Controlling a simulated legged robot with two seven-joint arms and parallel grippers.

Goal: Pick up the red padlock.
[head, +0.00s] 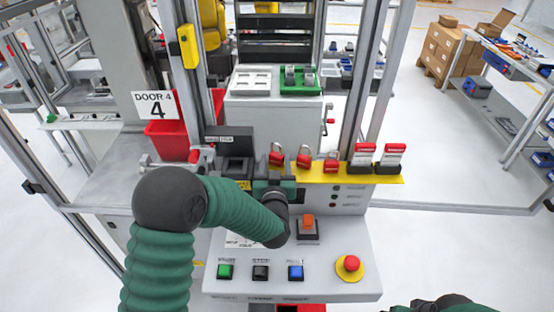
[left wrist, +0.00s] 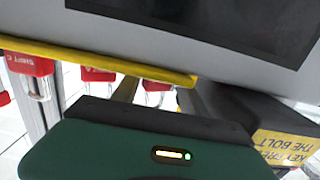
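Several red padlocks hang in a row along a yellow rack on the panel. In the head view the left one (head: 276,156), the middle one (head: 304,157) and the right one (head: 331,163) show. My left gripper (head: 275,184) is just below and in front of the left padlock; its fingers are largely hidden there. In the left wrist view its two fingers (left wrist: 158,96) stand apart, with a red padlock (left wrist: 154,86) showing between and beyond them. I cannot tell whether they touch it. Part of my right arm shows at the bottom right corner, its fingers not visible.
The yellow rack (head: 388,179) also bears two red-and-white tags (head: 391,155). Below is a sloping console (head: 337,238) with green, black and blue buttons, an orange switch (head: 308,222) and a red emergency button (head: 351,263). A red bin (head: 168,142) stands left.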

